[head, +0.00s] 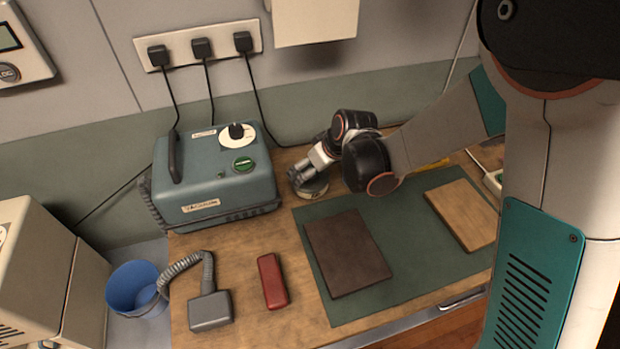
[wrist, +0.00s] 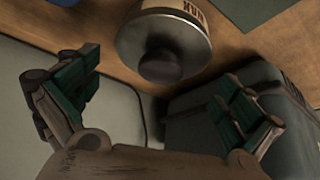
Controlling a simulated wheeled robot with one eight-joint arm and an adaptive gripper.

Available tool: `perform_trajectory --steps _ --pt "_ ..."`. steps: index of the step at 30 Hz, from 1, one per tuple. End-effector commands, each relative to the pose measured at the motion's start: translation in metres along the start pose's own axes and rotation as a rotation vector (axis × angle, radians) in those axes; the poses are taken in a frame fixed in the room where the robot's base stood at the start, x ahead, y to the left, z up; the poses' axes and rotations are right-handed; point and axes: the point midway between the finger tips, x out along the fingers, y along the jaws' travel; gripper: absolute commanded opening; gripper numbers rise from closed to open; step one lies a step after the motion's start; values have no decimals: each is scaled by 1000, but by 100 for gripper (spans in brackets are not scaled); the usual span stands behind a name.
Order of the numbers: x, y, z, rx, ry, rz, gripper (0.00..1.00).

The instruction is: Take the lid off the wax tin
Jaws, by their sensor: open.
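The wax tin (head: 314,193) stands at the back of the wooden bench, partly hidden under my gripper (head: 307,178). In the wrist view the tin's cream side (wrist: 183,9) carries a dark printed label. Its grey metal lid (wrist: 137,40) is on, with a round dark knob (wrist: 161,67) in the middle. In the wrist view my gripper (wrist: 158,76) is open, with one green-padded finger on each side of the picture. The knob lies between the finger directions, and no finger visibly touches it or the lid.
The teal vacuum box (head: 215,180) stands just left of the tin. A green mat (head: 420,250) with a dark board (head: 347,252) and a light wooden board (head: 463,213) lies to the right. A red case (head: 272,281) and a grey hose head (head: 210,311) lie in front.

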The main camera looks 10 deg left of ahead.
Motion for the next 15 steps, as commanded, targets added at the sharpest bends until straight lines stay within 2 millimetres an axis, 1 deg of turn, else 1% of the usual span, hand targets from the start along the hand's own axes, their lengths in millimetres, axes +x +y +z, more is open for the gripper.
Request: perform_trajectory --steps 1,4,11,12,14,15 --pt "12 0 2 -1 0 0 100" --pt "22 -1 1 -2 0 -1 100" --pt "23 0 0 -1 1 0 100" --pt "23 0 0 -1 1 0 95" --pt "23 0 0 -1 1 0 82" --pt "23 0 0 -1 1 0 73"
